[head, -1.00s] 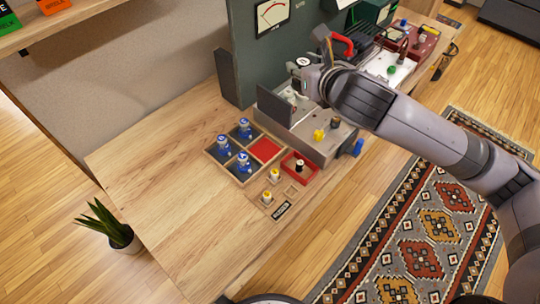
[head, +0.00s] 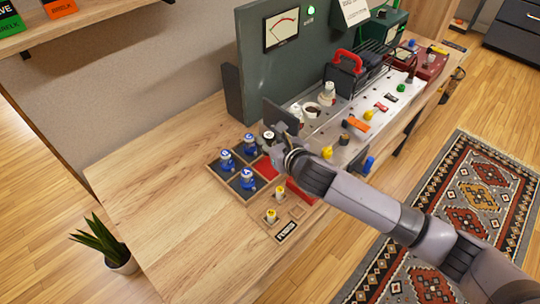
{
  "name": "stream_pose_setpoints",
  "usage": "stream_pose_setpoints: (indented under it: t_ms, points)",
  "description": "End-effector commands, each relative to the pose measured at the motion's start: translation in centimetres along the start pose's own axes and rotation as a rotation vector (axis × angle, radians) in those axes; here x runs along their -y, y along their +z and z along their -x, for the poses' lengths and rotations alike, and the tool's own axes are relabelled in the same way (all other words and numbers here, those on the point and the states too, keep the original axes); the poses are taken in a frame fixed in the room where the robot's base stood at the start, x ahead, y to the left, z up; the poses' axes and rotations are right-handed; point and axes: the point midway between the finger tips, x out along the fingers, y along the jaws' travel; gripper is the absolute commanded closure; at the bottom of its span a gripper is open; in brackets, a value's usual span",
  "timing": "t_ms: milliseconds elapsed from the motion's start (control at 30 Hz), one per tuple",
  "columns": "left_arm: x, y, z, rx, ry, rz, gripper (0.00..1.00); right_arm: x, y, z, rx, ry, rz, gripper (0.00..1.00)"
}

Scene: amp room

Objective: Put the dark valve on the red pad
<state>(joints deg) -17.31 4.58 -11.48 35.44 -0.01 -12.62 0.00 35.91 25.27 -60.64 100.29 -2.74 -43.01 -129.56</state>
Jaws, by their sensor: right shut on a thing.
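My right gripper (head: 276,148) is over the far right compartment of the divided tray (head: 237,196). It is shut on a dark valve (head: 268,137) with a pale top, mostly hidden by the fingers. The red pad (head: 265,170) lies in that compartment, partly covered by the gripper. The valve is above the pad's far part; I cannot tell whether it touches. Blue valves stand in the other compartments: one (head: 226,160) at left, one (head: 250,143) at the back and one (head: 247,179) in front. My left gripper is not in view.
A red tray (head: 300,193) is partly hidden under my right arm. Two yellow-topped valves (head: 271,217) stand in front. The metal chassis (head: 325,128) with white valves, an empty-looking socket and knobs is to the right. The wooden bench (head: 160,180) is clear at left.

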Motion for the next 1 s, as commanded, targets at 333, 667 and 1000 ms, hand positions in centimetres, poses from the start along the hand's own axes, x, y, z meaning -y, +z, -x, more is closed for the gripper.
stream_pose_setpoints:
  t_ms: [333,667,1000]
  points:
    - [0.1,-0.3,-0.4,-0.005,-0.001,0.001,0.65,0.0,-3.1,-1.3,0.000,0.001,-0.001,0.99]
    - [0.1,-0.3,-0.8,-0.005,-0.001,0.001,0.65,0.0,-6.1,-2.5,0.002,0.000,0.001,0.99]
    - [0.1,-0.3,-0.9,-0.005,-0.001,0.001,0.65,0.0,-6.3,-2.6,0.001,0.000,0.000,0.67]
